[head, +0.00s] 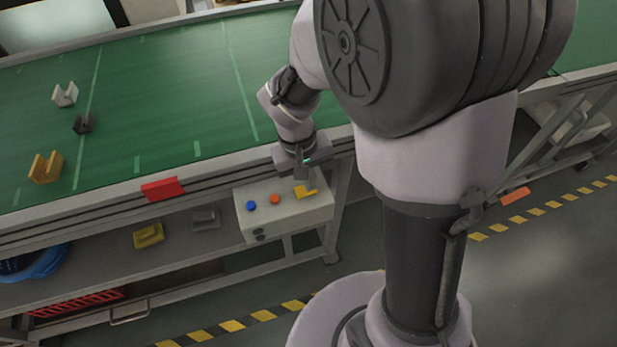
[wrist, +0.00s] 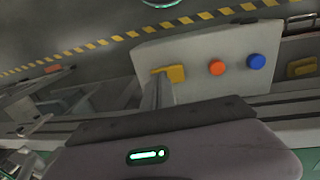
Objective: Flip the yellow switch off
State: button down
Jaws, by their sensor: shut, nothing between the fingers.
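The yellow switch (head: 306,192) sits at the right end of a white control box on the front of the green table. It also shows in the wrist view (wrist: 174,73), partly hidden behind my fingers. My gripper (head: 301,178) is shut and empty, with its fingertips right at the switch. In the wrist view the shut fingers (wrist: 158,90) overlap the switch's left part; I cannot tell whether they touch it. The switch's exact position is hard to make out.
The control box (head: 287,222) also carries a blue button (head: 251,206) and an orange button (head: 275,199). A red block (head: 163,188) sits on the table's front rail. A yellow part (head: 148,236) and a grey part (head: 206,218) lie on the shelf below. Floor in front is clear.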

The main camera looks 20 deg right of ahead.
aim_at(296, 193)
jog(key=shift+d+f, duration=0.15)
jog(key=shift+f, duration=0.1)
jog(key=shift+a+r, duration=0.1)
jog(key=shift+a, duration=0.8)
jog(key=shift+d, duration=0.1)
notch_tip(296, 193, up, 14)
jog(key=a+p, duration=0.2)
jog(key=p, duration=0.6)
